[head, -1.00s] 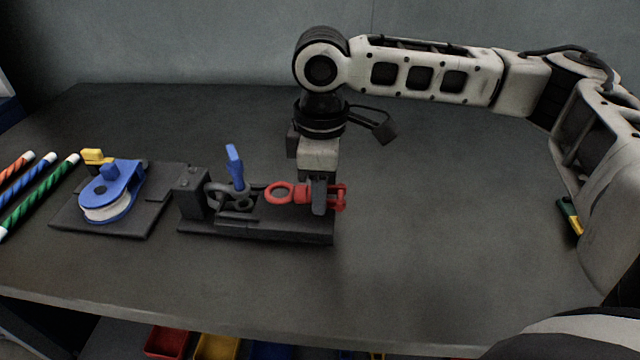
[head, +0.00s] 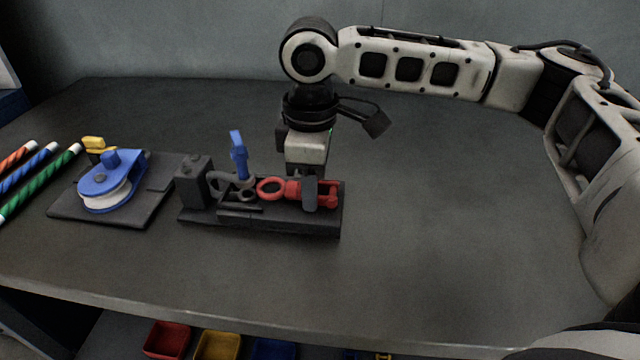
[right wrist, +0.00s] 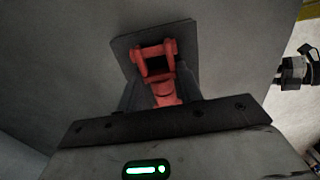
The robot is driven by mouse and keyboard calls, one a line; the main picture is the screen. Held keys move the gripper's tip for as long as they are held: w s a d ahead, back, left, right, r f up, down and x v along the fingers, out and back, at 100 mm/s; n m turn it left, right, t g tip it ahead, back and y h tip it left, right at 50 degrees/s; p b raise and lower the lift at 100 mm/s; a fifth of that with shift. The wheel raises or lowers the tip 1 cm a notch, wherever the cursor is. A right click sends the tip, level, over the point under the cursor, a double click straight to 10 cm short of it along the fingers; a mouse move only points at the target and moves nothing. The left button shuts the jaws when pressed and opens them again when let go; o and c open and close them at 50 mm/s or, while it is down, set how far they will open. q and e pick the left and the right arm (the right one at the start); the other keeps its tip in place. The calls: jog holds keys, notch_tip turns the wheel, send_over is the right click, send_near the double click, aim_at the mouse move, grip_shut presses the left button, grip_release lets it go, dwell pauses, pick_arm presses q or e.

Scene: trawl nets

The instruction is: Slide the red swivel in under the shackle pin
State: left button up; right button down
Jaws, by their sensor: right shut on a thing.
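The red swivel (head: 273,188) lies level over the black fixture (head: 290,222), its ring end pointing left and its forked end to the right of my fingers. My right gripper (head: 310,195) is shut on the swivel's middle, pointing down. The grey shackle (head: 222,183) sits at the left of the fixture by the black block, with the blue-handled pin (head: 238,158) standing up from it. The swivel's ring is close to the shackle; I cannot tell whether they touch. In the right wrist view the swivel's red fork (right wrist: 155,62) shows beyond the gripper. My left gripper is not in view.
A blue pulley block (head: 110,185) with a white sheave sits on a dark plate to the left. Striped orange, blue and green rods (head: 40,182) lie at the far left. Coloured bins (head: 217,345) are below the table's front edge. The table's right side is clear.

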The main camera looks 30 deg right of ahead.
aim_at(290, 183)
jog(key=shift+w+a+r, duration=0.15)
jog(key=shift+a, duration=0.05)
jog(key=shift+w+a+p, duration=0.2)
jog(key=shift+a+p, duration=0.05)
jog(key=shift+p, duration=0.3)
jog(key=shift+w+a+p, duration=0.7)
jog(key=shift+a+p, duration=0.2)
jog(key=shift+p, duration=0.05)
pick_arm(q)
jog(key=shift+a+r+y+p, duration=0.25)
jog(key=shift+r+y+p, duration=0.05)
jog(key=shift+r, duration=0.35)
pick_arm(e)
jog(key=shift+w+a, duration=0.25)
jog(key=shift+a, duration=0.1)
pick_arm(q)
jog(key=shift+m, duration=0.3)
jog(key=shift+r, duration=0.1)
pick_arm(e)
jog(key=c, duration=0.9)
grip_release()
jog(key=shift+f, duration=0.2)
jog(key=shift+o, duration=0.2)
jog(key=shift+r, duration=0.1)
pick_arm(q)
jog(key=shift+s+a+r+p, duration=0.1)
jog(key=shift+p, duration=0.5)
pick_arm(e)
notch_tip(290, 183, up, 16)
